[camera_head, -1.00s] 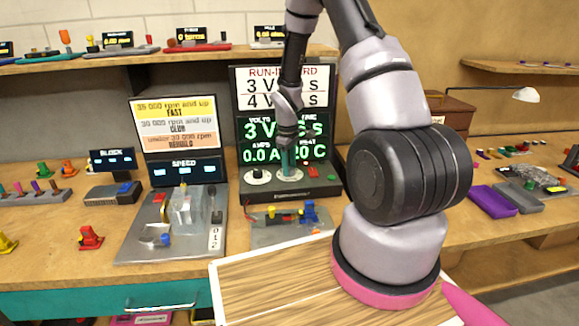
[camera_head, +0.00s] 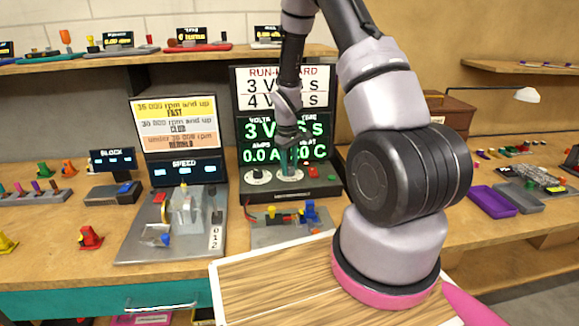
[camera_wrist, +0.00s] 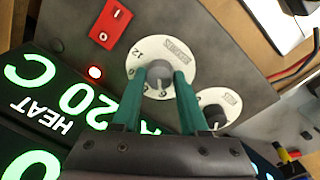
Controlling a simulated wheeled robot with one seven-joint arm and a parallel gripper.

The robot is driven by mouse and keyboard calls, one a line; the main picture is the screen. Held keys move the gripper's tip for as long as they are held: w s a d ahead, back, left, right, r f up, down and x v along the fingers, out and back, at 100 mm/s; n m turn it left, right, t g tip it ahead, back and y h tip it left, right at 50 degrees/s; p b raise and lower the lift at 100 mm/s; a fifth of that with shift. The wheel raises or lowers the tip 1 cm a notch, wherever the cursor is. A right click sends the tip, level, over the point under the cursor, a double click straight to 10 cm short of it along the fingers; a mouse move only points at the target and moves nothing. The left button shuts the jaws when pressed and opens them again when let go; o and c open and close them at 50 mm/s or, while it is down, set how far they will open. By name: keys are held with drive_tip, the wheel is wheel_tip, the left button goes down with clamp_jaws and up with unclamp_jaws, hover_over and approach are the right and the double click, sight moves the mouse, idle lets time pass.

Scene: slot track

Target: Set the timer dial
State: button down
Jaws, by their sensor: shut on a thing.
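The run-in stand (camera_head: 288,190) has two white-faced dials on its grey sloping base. The right-hand dial (camera_head: 291,178) is under my gripper (camera_head: 289,160); its white face (camera_wrist: 150,55) fills the upper middle of the wrist view, with a 12 and a blurred word on it. My gripper's green fingers (camera_wrist: 160,78) stand on either side of the dial's grey knob and are shut on it. The fingers cover part of the dial face. The other dial (camera_head: 258,176) is free to the left; it also shows in the wrist view (camera_wrist: 232,99), partly behind a finger.
A red switch (camera_head: 313,172) and a small red lamp (camera_wrist: 95,72) sit close by the gripped dial. The stand's lit display (camera_head: 262,130) rises behind. A tray with small motor parts (camera_head: 290,228) lies in front, and the speed stand (camera_head: 172,220) stands to the left.

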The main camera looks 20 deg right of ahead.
drive_tip(key=shift+c, duration=2.2)
unclamp_jaws()
wheel_tip(320, 180, up, 11)
drive_tip(key=shift+a, duration=0.3)
drive_tip(key=shift+s+f, duration=0.1)
drive_tip(key=s+a+r+m+t+y, duration=0.15)
drive_tip(key=s+r, duration=0.25)
drive_tip(key=r, duration=0.5)
drive_tip(key=s+r+m+t+h, duration=0.1)
drive_tip(key=s+r+m+t, duration=0.2)
drive_tip(key=r, duration=0.7)
drive_tip(key=s+a+r+m+t+y, duration=0.1)
drive_tip(key=s+r+m, duration=0.1)
drive_tip(key=s+r, duration=0.3)
drive_tip(key=s+a+r+m+t+y, duration=0.1)
drive_tip(key=s+r, duration=0.4)
drive_tip(key=s, duration=0.8)
drive_tip(key=shift+a+m, duration=0.35)
drive_tip(key=shift+m, duration=0.2)
